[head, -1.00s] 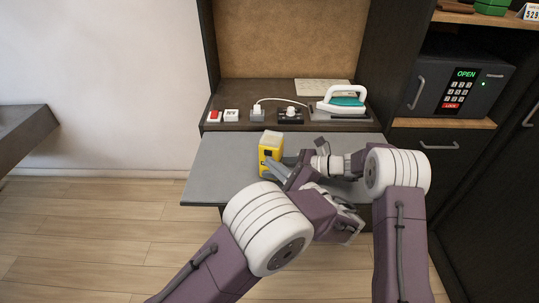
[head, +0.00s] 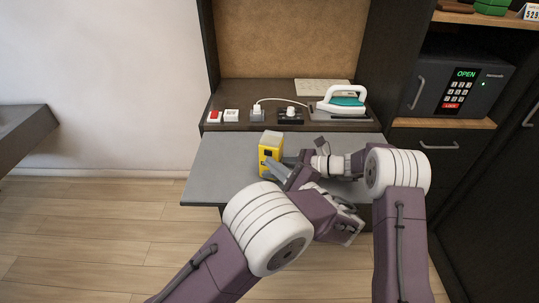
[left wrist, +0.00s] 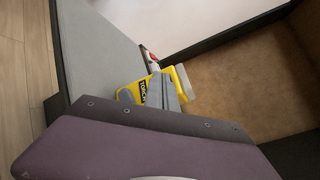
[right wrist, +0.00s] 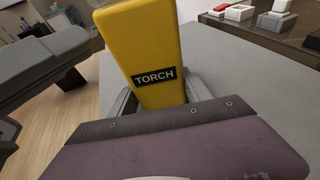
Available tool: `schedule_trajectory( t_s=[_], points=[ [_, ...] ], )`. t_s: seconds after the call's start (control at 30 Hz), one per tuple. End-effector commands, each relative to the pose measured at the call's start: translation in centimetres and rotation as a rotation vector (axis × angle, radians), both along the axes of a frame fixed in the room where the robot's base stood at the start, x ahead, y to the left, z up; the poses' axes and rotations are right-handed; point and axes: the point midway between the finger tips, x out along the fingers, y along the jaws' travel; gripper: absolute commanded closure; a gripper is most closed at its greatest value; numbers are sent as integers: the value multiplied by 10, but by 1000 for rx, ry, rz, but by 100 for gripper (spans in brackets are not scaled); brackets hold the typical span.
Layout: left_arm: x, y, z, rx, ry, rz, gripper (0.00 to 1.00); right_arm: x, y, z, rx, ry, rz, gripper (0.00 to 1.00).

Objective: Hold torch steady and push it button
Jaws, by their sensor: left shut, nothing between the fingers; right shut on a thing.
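The torch (head: 270,146) is a yellow, box-shaped body with a pale grey top. It stands roughly upright at the grey pull-out shelf; whether its base touches the shelf is hidden. A dark TORCH label shows in the right wrist view (right wrist: 155,40) and partly in the left wrist view (left wrist: 149,92). My right gripper (right wrist: 160,98) is shut on the torch, with a finger on each side. My left gripper (head: 271,168) is shut and empty, its tips close against the torch's near face; exact contact is unclear. The torch's button is hidden.
The grey shelf (head: 215,170) is clear left of the torch. Behind it, a dark ledge holds a red switch (head: 214,116), a white switch (head: 231,115), plugs and an iron (head: 342,101). A safe (head: 462,84) stands at the right. My forearms cross closely.

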Motion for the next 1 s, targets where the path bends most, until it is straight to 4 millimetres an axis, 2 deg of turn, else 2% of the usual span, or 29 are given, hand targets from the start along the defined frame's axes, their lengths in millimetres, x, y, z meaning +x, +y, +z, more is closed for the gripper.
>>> schedule_trajectory(
  t_s=[1.0],
  points=[
    [10,0,0,0,0,0,100,0,0,0,1,0,0,66]
  ],
)
